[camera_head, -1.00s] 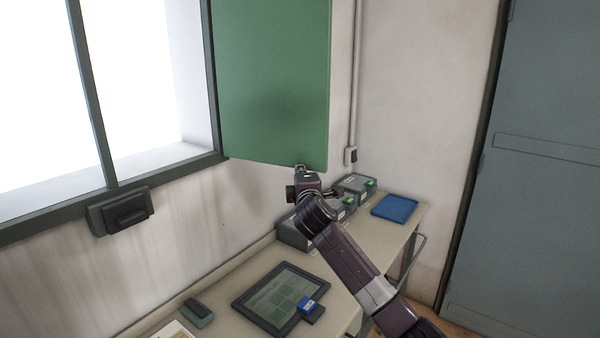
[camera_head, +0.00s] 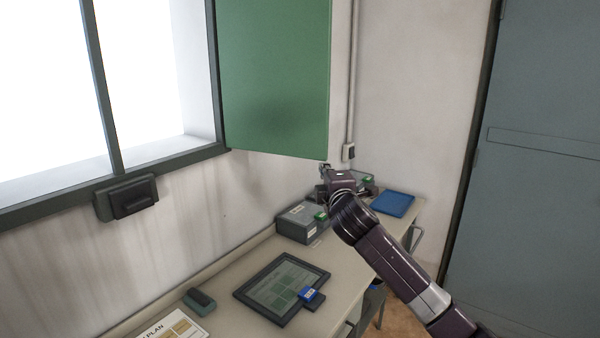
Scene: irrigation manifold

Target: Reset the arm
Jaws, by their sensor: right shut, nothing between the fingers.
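My right arm comes in from the lower right in the head view. Its gripper (camera_head: 325,170) is at the far end of the arm, just below the lower right corner of the green cabinet (camera_head: 275,80). The gripper is shut and empty. It is small and partly hidden by my own wrist, and I cannot tell whether it touches the cabinet. My left gripper is not in view.
A blue tray (camera_head: 393,204) lies at the bench's far end. A tablet (camera_head: 275,286) lies nearer, left of my arm. A grey door (camera_head: 545,180) stands at right.

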